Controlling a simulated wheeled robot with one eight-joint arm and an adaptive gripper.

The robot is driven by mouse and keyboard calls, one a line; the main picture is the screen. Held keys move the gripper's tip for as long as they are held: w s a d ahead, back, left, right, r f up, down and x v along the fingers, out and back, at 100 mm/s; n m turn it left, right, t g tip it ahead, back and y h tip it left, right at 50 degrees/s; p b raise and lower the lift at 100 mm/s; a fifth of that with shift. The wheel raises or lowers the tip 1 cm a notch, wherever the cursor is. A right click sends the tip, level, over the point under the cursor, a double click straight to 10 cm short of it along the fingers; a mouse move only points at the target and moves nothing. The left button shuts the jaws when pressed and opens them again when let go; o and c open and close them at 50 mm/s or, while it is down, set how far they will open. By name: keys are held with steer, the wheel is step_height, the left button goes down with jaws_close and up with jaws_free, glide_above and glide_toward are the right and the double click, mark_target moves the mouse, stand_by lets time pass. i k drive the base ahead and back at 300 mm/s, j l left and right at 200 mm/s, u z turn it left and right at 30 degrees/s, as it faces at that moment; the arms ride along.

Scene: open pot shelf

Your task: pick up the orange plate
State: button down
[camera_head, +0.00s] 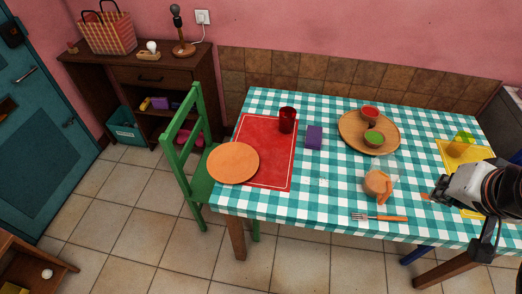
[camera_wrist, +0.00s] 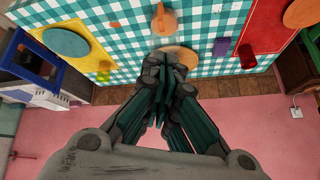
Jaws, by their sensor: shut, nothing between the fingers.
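A round orange plate (camera_head: 233,163) lies flat at the left end of the table, overlapping the edge of a red placemat (camera_head: 270,172). It also shows at the top right of the wrist view (camera_wrist: 301,13). My gripper (camera_head: 436,195) is at the right side of the table in the head view, far from this plate. In the wrist view its dark fingers (camera_wrist: 164,70) are together and empty.
An orange jug (camera_head: 377,184), a fork (camera_head: 380,217), a purple box (camera_head: 314,137), a red cup (camera_head: 287,120) and a round wooden tray (camera_head: 350,132) with two bowls stand on the checked table. A green chair (camera_head: 186,145) stands at the left end, close to the plate.

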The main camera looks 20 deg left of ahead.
mark_target(231, 162)
steer(key=i+u, duration=0.3)
steer(key=i+l+u, duration=0.15)
steer(key=u, duration=0.15)
steer(key=i+u, duration=0.1)
steer(key=u, duration=2.65)
